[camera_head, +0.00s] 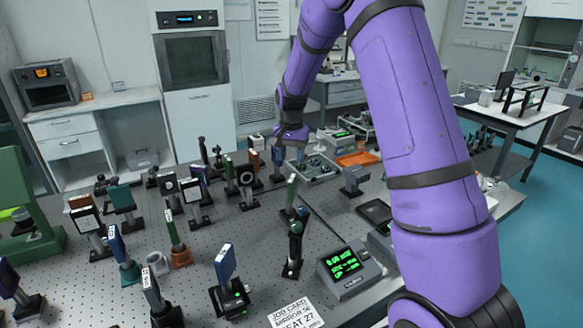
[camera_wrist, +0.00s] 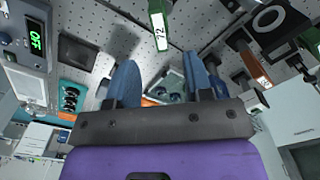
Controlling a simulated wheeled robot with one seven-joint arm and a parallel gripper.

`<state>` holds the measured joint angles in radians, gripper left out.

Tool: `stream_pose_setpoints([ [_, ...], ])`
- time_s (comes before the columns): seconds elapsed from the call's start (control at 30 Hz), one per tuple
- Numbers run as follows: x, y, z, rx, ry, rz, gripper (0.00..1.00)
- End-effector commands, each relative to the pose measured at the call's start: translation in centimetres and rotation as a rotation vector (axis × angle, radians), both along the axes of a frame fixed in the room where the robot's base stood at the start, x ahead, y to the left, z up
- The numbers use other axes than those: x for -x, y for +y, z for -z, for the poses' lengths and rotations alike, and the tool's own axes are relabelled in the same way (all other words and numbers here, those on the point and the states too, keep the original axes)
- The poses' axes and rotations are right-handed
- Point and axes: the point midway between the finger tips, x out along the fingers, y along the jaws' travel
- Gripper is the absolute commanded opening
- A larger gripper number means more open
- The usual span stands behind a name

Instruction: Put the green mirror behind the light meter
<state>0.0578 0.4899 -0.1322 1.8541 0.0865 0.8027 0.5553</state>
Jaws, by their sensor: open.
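A narrow green mirror (camera_head: 291,190) stands upright on a dark post near the middle of the perforated table. A green plate with a white number label (camera_wrist: 158,22) shows in the wrist view, ahead of my fingertips; it seems to be this mirror. The light meter (camera_head: 347,268), a grey box with a lit green display, sits at the front right, beside the job card. In the head view my gripper (camera_head: 288,156) is at the far side of the table, beyond the green mirror.
Other green plates on posts stand to the left (camera_head: 171,230). A blue plate on a post (camera_head: 225,264) and a black post (camera_head: 294,248) stand left of the meter. A job card (camera_head: 296,312) lies in front. A grey tray (camera_head: 315,168) and orange tray (camera_head: 357,159) lie behind.

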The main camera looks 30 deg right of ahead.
Motion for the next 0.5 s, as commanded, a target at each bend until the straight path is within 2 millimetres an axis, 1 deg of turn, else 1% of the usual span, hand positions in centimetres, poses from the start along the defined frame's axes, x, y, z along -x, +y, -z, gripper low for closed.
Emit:
stream_pose_setpoints([
  [0.17,0.4,0.2,-1.5,-0.001,-0.008,-0.009,0.47],
  [0.23,1.1,0.5,-2.8,-0.002,-0.021,-0.026,0.47],
  [0.37,3.4,1.6,-6.5,-0.005,-0.061,-0.086,0.47],
  [0.5,6.8,2.9,-10.7,-0.004,-0.11,-0.167,0.47],
])
